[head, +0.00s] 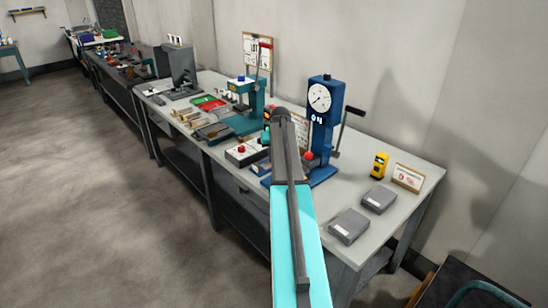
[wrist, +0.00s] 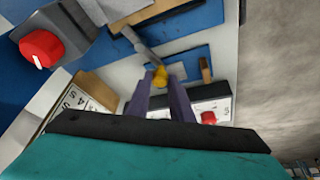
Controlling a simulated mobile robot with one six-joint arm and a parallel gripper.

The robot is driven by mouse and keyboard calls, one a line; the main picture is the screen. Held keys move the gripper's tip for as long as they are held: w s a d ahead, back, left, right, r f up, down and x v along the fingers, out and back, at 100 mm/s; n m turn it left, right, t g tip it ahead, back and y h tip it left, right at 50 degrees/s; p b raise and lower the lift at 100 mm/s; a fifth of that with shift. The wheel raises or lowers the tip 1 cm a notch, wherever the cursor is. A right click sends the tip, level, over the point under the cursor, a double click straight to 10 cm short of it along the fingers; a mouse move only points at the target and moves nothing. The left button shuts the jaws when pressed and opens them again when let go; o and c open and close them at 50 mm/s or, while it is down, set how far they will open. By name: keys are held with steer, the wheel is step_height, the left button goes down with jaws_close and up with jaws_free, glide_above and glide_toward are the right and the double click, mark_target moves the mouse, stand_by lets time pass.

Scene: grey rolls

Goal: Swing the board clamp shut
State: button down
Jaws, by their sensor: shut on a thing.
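In the wrist view, my gripper (wrist: 162,88) has its two purple-grey fingers closed around the yellow tip of a grey lever (wrist: 142,46), which looks like the board clamp's handle. The lever slants up and left from the fingers, over a blue plate (wrist: 188,68) beside a tan block (wrist: 206,69). Whether the clamp stands open or shut I cannot tell. In the head view my own arm covers the gripper and the clamp, in front of the blue press with a dial (head: 320,98).
A red knob (wrist: 40,48) on a grey mount is at upper left in the wrist view. A control box with a red button (head: 242,151) is left of my arm. Two grey boxes (head: 350,226) and a yellow device (head: 380,165) stand on the right of the bench (head: 410,205).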

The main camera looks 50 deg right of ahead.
stand_by(0.3)
steer(key=c, duration=1.6)
jaws_free()
steer(key=shift+b+v, duration=1.1)
steer(key=shift+v, duration=5.85)
